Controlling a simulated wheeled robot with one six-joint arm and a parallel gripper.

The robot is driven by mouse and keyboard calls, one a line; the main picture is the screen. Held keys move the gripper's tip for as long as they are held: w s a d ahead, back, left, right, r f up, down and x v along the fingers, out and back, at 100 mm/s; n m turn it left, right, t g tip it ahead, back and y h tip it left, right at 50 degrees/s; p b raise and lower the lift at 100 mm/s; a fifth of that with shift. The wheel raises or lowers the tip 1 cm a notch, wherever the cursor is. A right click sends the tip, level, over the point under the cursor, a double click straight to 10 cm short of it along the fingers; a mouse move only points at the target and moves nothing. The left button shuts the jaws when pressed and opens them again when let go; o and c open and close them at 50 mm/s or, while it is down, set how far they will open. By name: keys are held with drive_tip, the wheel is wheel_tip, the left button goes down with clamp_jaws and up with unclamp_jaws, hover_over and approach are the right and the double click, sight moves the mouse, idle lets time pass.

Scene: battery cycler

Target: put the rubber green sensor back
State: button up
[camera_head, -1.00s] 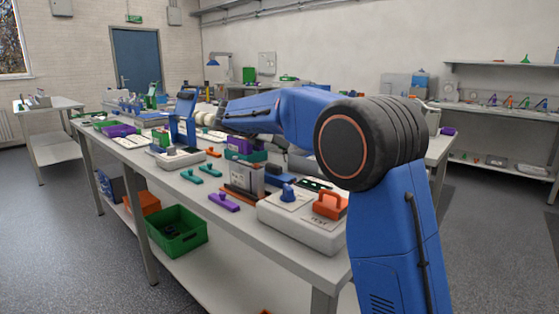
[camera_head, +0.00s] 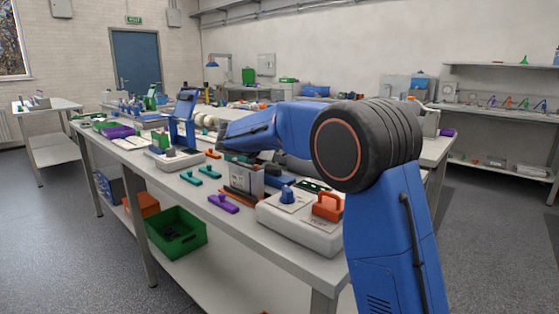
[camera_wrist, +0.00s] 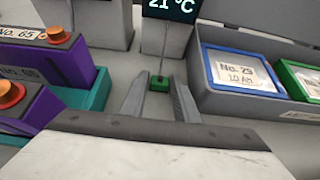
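A small green sensor (camera_wrist: 160,83) shows in the wrist view, with a thin dark cable running up from it toward a dark display (camera_wrist: 171,10) reading 21 °C. My gripper (camera_wrist: 159,78) is open, its two grey fingers on either side of the sensor. A narrow gap seems to show on each side of it. I cannot tell whether the sensor touches the surface beneath. In the head view my gripper is hidden behind my blue arm, and I cannot pick out the sensor there.
Purple No. 65 blocks (camera_wrist: 62,58) with orange knobs stand at left, one in a teal holder (camera_wrist: 92,98). A grey case (camera_wrist: 215,101) with a blue-framed No. 29 card (camera_wrist: 240,70) is close at right. The workbench (camera_head: 262,262) is crowded; a green crate (camera_head: 178,238) sits below.

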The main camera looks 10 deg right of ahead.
drive_tip(key=shift+o, duration=0.7)
drive_tip(key=shift+r, duration=0.2)
drive_tip(key=v, duration=1.2)
drive_tip(key=shift+f, duration=0.1)
